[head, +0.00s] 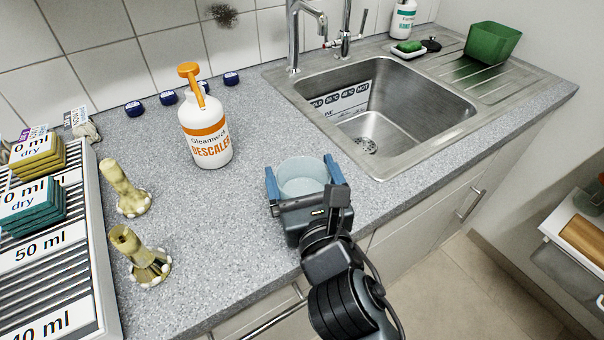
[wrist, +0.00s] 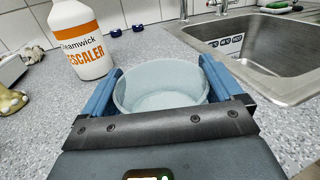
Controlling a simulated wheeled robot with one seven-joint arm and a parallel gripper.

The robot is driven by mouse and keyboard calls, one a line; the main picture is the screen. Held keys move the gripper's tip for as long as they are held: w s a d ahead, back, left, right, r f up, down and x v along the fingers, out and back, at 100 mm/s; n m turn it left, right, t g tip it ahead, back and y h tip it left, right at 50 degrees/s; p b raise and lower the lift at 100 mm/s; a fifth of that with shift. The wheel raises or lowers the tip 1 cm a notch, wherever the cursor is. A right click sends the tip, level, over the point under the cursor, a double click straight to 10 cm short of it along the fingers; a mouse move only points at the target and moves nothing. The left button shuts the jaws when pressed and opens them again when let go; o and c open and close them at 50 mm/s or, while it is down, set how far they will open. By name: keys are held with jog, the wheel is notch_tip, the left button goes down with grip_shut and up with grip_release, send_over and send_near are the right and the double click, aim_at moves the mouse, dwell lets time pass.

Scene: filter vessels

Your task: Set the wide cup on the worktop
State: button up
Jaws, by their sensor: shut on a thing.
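The wide cup (head: 302,176) is a pale, translucent round cup with an open top. It is upright between the two blue fingers of my gripper (head: 306,180), near the front edge of the grey speckled worktop (head: 245,205). In the wrist view the cup (wrist: 160,86) fills the space between the fingers of my gripper (wrist: 158,88), which is shut on it. It looks empty. The gripper body hides the cup's near lower part, and I cannot tell whether its base touches the worktop.
A Gleamwick descaler bottle (head: 206,135) stands behind the cup to the left. The steel sink (head: 375,110) is to the right. Two yellowish knobbly objects (head: 128,190) and a ribbed rack (head: 50,275) are at left. The worktop between them and the cup is clear.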

jog(key=shift+f, duration=0.15)
jog(key=o, duration=0.8)
jog(key=shift+c, duration=0.2)
jog(key=shift+s, duration=0.15)
jog(key=b+v, duration=0.1)
jog(key=v, duration=1)
jog(key=shift+s, duration=0.35)
jog(key=shift+d, duration=0.25)
